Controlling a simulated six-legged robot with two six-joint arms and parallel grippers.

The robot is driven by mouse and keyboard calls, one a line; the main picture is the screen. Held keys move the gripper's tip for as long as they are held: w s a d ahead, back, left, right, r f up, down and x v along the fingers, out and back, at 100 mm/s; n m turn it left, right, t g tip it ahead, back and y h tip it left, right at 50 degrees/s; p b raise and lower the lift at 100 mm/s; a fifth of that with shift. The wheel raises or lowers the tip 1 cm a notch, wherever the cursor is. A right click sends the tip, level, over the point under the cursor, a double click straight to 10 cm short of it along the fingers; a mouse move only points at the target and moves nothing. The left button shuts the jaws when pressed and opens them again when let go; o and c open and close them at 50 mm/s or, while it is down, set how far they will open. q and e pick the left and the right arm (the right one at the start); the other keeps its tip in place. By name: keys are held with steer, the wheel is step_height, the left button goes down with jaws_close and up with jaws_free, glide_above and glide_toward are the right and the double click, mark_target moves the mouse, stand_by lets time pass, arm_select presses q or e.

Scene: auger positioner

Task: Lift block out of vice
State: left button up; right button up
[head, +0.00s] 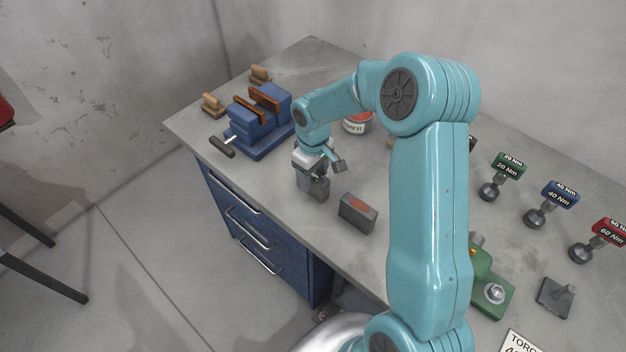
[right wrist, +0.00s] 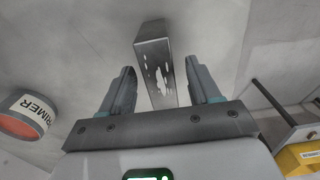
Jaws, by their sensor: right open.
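The blue vice (head: 277,132) stands at the back left of the bench, and no block shows between its rust-brown jaws. My right gripper (head: 326,172) is away from the vice, low over the bench near its front edge. It is open, with a plain grey block (head: 317,190) at its fingers. In the right wrist view a grey block (right wrist: 158,68) with white patches lies between the two spread fingers (right wrist: 160,88), with gaps at both sides. Whether it rests on the bench is hidden. My left gripper is not in view.
A grey block with a reddish patch (head: 358,212) stands just right of the gripper. A primer can (head: 357,123) is behind my arm. Torque tools (head: 503,175) and a green fixture (head: 490,290) are at right. Two wooden-handled items (head: 212,104) lie by the vice.

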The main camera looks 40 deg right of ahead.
steer(key=shift+a+r, duration=0.1)
jaws_close()
stand_by(1.2)
steer(key=shift+w, duration=0.15)
